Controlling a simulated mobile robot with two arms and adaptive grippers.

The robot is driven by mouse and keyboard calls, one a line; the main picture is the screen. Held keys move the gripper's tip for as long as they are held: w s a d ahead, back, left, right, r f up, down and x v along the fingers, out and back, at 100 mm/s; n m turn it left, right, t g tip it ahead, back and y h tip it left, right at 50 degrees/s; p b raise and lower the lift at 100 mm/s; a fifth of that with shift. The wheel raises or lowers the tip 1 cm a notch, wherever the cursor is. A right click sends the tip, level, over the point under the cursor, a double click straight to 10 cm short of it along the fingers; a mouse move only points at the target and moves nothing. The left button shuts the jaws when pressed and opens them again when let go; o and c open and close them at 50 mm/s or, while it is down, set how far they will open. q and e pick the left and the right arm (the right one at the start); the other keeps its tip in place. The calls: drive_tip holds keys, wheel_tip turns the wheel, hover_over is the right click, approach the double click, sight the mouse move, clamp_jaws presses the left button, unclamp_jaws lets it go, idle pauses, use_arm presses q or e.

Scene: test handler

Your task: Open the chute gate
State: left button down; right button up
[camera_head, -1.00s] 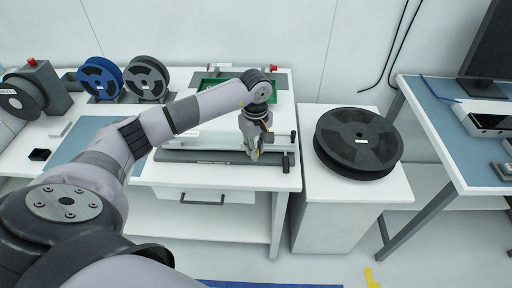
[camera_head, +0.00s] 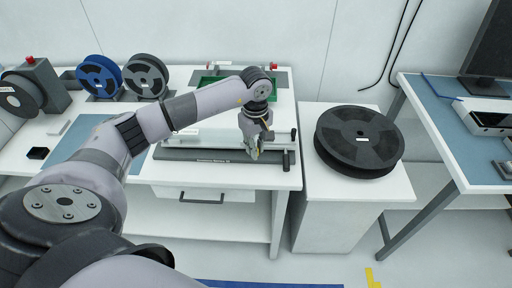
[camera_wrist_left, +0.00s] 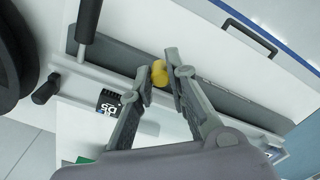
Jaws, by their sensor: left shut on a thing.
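The test handler (camera_head: 200,156) is a long, low grey and white device along the front of the white bench. A yellow knob (camera_wrist_left: 159,72) on it shows in the left wrist view and looks like the chute gate's grip. My left gripper (camera_head: 253,154) reaches down over the right part of the handler. In the wrist view my left gripper (camera_wrist_left: 158,70) is shut on the yellow knob, with one finger on each side. In the head view the fingers mostly hide the knob. I cannot tell how far the gate stands open. My right gripper is not in view.
A black handle (camera_head: 286,161) sticks out at the handler's right end, close to my gripper. A large black reel (camera_head: 358,140) lies on the white cabinet to the right. A green board (camera_head: 212,84) and upright reels (camera_head: 147,78) stand behind. A blue mat (camera_head: 90,140) lies left.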

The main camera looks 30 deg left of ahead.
use_arm(q)
drive_tip(key=c, duration=1.5)
unclamp_jaws()
drive_tip(key=shift+c, duration=0.2)
drive_tip(key=shift+r, duration=0.1)
wheel_tip(320, 180, up, 12)
drive_tip(key=shift+s, duration=0.1)
